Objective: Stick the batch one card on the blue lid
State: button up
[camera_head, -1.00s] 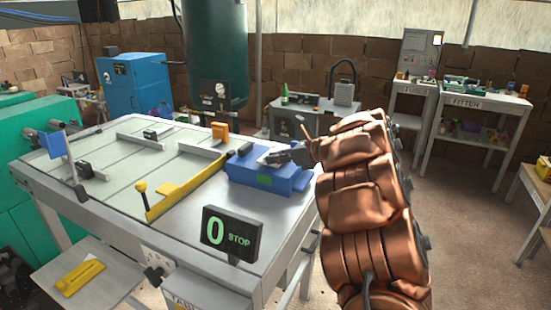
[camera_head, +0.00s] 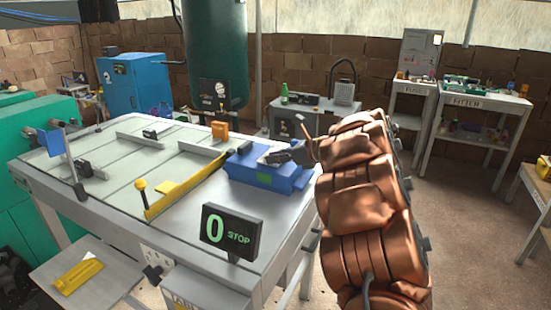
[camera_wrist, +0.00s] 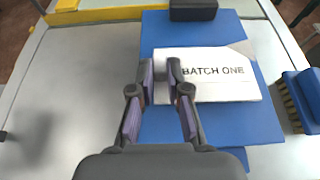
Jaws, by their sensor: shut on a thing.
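The batch one card (camera_wrist: 215,75) is white with black lettering and one clipped corner. In the wrist view it lies flat over the blue lid (camera_wrist: 190,125), whose blue surface shows on all sides of it. My gripper (camera_wrist: 160,78) is shut on the card's left part. In the head view my gripper (camera_head: 275,158) is low over the blue lid (camera_head: 240,168), at the table's right end. The card is mostly hidden there by the fingers. I cannot tell whether its underside touches the lid.
A dark block (camera_wrist: 193,10) sits at the lid's far edge. A blue brush (camera_wrist: 298,100) lies to the right in the wrist view. A yellow rail (camera_head: 185,190) crosses the table left of the lid. A display reading 0 STOP (camera_head: 231,232) stands at the front edge.

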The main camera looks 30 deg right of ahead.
jog(key=shift+f+b, duration=0.55)
jog(key=shift+b, duration=0.7)
dwell(3.2)
jog(key=o, duration=0.8)
jog(key=shift+r, duration=0.1)
jog(key=v, duration=1.2)
jog(key=shift+s, duration=0.1)
jog(key=shift+a, duration=0.1)
